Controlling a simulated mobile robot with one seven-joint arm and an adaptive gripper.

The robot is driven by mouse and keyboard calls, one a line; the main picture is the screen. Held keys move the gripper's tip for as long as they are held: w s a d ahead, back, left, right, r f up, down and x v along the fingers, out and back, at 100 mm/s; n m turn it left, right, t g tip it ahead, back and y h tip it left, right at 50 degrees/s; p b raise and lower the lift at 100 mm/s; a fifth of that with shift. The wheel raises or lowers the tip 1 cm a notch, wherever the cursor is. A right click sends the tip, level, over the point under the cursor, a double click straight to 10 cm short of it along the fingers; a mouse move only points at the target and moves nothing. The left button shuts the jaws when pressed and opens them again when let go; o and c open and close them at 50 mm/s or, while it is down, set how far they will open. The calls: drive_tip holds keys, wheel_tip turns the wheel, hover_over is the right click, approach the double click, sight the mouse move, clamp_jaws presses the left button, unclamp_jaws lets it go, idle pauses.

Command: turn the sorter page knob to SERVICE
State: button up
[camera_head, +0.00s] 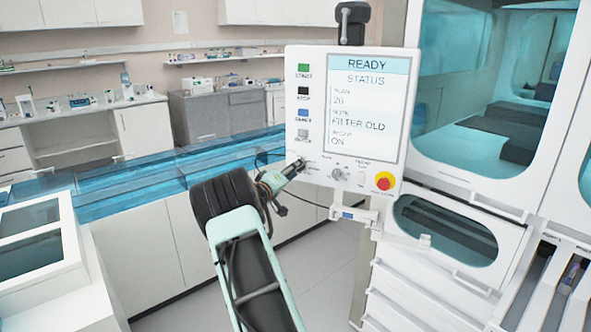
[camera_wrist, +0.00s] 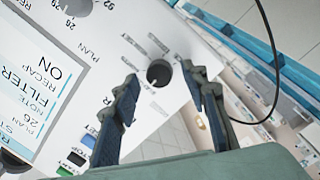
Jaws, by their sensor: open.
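The control panel (camera_head: 345,130) stands upright; its screen (camera_head: 366,105) reads READY, STATUS and FILTER OLD. My gripper (camera_head: 299,165) is at the panel's lower left, below the column of buttons. In the wrist view the open fingers (camera_wrist: 159,76) stand on either side of a dark round knob (camera_wrist: 158,71), which looks like the page knob; its small labels are too blurred to read. I cannot tell whether the fingers touch it. In the head view my gripper mostly hides this knob. Its pointer setting cannot be made out.
A grey knob (camera_head: 340,174) and a red stop button on yellow (camera_head: 384,182) sit to the right on the panel. Coloured buttons (camera_head: 304,100) line its left side. A black cable (camera_wrist: 273,60) hangs beside the panel. A blue-topped counter (camera_head: 150,175) runs behind my arm.

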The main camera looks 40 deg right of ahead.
drive_tip(key=shift+d, duration=0.15)
drive_tip(key=shift+c, duration=0.5)
clamp_jaws()
